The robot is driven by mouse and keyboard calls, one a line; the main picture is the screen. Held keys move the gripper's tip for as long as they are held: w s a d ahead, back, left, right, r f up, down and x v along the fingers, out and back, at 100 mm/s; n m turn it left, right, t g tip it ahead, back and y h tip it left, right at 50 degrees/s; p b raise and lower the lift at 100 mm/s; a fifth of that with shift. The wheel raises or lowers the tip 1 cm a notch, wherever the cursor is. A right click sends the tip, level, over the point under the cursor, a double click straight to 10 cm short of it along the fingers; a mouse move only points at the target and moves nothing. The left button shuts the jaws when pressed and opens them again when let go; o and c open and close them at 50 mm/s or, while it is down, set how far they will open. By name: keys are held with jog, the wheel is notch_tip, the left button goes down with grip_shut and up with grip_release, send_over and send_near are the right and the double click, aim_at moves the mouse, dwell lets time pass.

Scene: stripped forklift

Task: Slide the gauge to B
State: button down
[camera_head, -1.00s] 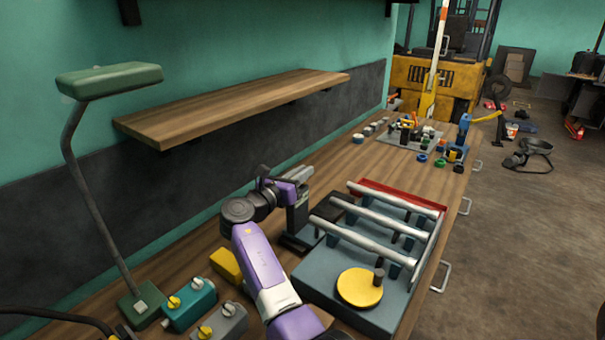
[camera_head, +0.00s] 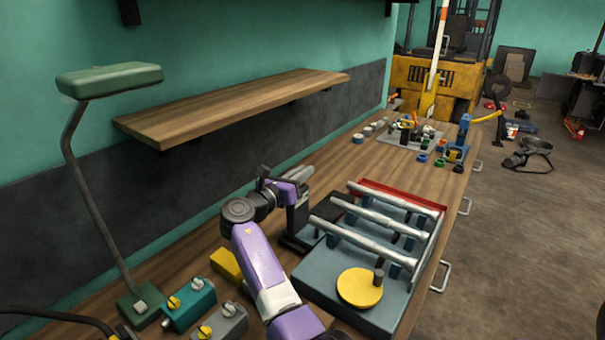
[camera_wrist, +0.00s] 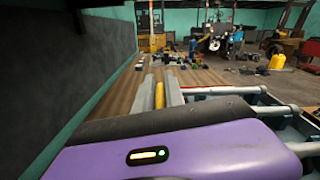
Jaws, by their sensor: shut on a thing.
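My gripper (camera_head: 303,173) is low over the bench, to the left of the blue-grey tray. In the wrist view its two pale fingers (camera_wrist: 160,92) are closed about a narrow yellow piece (camera_wrist: 160,97), which I take for part of the gauge. Beneath the gripper in the head view, a grey upright stands on a flat black base (camera_head: 296,243) on the wood. My wrist hides much of this, so the gauge's full shape and how it touches the bench are not clear. No letter B is readable in either view.
The blue-grey tray (camera_head: 318,285) with several silver rods and a yellow disc (camera_head: 359,288) stands close on the right. A teal box (camera_head: 189,305), a yellow block (camera_head: 226,265) and a green lamp (camera_head: 110,80) are at left. Bare wood (camera_head: 330,160) lies beyond the gripper, below a wall shelf (camera_head: 230,108).

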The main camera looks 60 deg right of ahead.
jog(key=shift+s+d+f, duration=0.1)
jog(key=shift+s, duration=0.05)
jog(key=d, duration=1.1)
jog(key=shift+s, duration=0.35)
jog(key=c, duration=1.5)
grip_release()
jog(key=shift+a, duration=0.1)
jog(key=a, duration=0.7)
jog(key=shift+w+a+b, duration=0.25)
jog(key=shift+a+b, duration=0.05)
jog(key=shift+a, duration=0.05)
